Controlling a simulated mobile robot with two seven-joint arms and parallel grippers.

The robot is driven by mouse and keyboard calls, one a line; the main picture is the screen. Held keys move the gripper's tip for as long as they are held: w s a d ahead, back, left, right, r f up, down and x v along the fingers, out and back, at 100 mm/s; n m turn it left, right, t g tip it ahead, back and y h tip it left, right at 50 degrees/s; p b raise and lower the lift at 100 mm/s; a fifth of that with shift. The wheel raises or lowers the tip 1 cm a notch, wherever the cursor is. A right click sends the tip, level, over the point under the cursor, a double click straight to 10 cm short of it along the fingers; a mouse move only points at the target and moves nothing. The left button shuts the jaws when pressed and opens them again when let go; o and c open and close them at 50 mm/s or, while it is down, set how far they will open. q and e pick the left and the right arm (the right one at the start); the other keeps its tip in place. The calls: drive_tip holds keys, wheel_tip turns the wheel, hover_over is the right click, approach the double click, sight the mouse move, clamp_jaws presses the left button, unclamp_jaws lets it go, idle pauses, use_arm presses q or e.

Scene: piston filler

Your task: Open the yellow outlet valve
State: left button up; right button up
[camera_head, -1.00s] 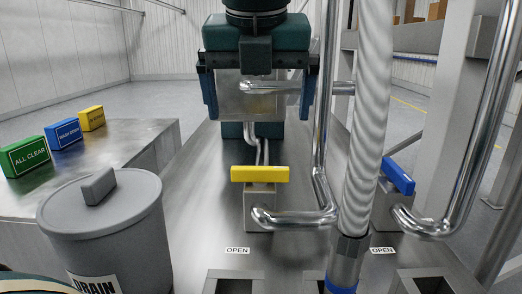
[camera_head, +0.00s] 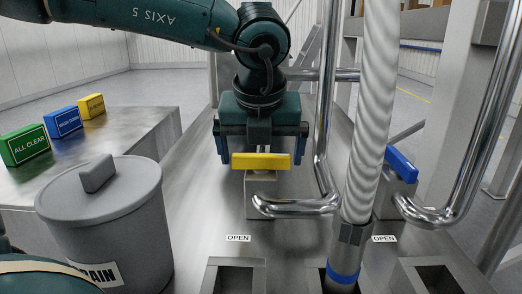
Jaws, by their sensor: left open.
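The yellow outlet valve handle (camera_head: 261,161) lies crosswise, left to right, on a grey metal valve block (camera_head: 260,197). An "OPEN" label (camera_head: 238,238) is on the steel surface in front of it. My left gripper (camera_head: 261,152) is open and empty, pointing down, just behind and above the yellow handle in the picture. One finger shows to each side of the handle, with a gap at both ends. I cannot tell how far behind the handle the fingers are. My right gripper is not in view.
A bent steel pipe (camera_head: 323,150) and a thick ribbed hose (camera_head: 374,110) stand right of the valve. A blue valve handle (camera_head: 401,165) is beyond them. A lidded grey drain bin (camera_head: 103,222) stands at left. Green (camera_head: 25,145), blue (camera_head: 64,122) and yellow (camera_head: 92,106) blocks sit on a bench.

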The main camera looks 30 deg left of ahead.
use_arm(q)
drive_tip(key=shift+f, duration=0.15)
drive_tip(key=shift+c, duration=0.2)
drive_tip(key=c, duration=0.7)
drive_tip(key=shift+o, duration=0.2)
